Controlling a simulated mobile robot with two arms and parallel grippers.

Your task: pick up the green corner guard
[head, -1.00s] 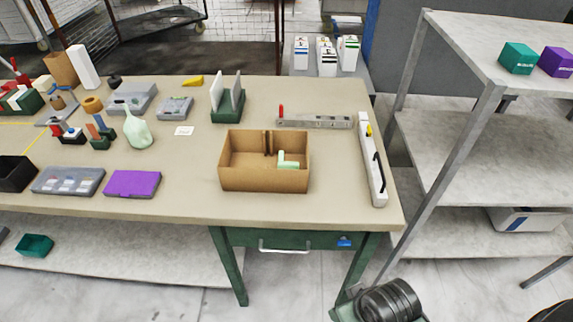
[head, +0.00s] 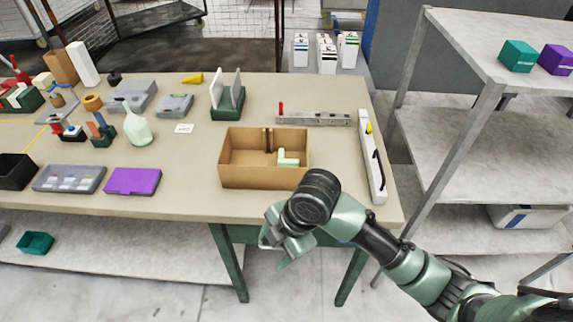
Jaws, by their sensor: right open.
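The green corner guard (head: 287,158) is a small pale green L-shaped piece. It lies inside the open cardboard box (head: 250,178), on the right side of its floor. A brown upright piece (head: 268,140) stands in the box behind it. My right gripper (head: 272,250) is in front of the table's front edge, below and nearer than the box, apart from the guard. Its jaws are open and look empty, though the wrist partly hides them. My left gripper is not in view.
A long white sealer-like bar (head: 372,165) lies along the table's right edge. A grey metal bar (head: 313,119) lies behind the box. A purple case (head: 132,181) lies left of it. A grey shelf rack (head: 500,145) stands at right.

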